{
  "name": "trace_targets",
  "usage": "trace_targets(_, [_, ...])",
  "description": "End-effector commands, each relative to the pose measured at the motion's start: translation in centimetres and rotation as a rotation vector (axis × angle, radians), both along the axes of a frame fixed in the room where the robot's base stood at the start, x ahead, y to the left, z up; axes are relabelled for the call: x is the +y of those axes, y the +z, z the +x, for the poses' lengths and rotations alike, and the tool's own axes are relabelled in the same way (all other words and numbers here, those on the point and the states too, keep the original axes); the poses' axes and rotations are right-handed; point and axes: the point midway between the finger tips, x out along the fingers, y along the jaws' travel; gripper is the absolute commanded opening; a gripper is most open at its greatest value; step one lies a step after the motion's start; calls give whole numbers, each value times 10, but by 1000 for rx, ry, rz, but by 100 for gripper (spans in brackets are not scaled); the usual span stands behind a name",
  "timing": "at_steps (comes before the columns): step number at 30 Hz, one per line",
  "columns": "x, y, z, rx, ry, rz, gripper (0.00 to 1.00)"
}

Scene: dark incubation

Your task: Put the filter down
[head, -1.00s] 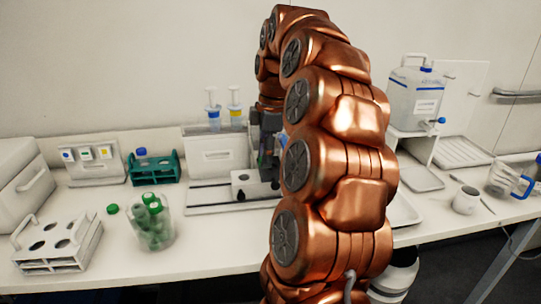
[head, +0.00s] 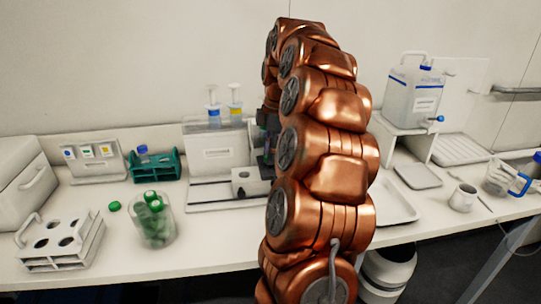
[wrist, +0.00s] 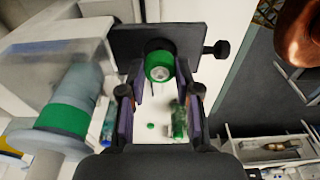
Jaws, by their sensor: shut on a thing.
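The filter (wrist: 160,66) appears in the wrist view as a small round green piece with a pale centre. It sits between the fingertips of my gripper (wrist: 160,88), which is shut on it. A dark plate with knobs lies around and behind it in that view. In the head view my copper arm hides the filter and most of the gripper; only dark parts of the gripper show left of the arm, above the white block (head: 248,183).
A white stand (head: 222,154) holds blue and yellow syringes. A green rack (head: 165,168), a jar of green-capped tubes (head: 154,228) and a white tube rack (head: 60,262) stand left. A green cap (head: 114,207) lies loose. A jug (head: 415,97) and mug (head: 463,198) are right.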

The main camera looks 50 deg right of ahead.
Motion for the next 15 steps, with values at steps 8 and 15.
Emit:
trace_targets(8, [0,-17,0,0,0,0,18])
trace_targets(15, [0,-17,0,-1,0,-1,18])
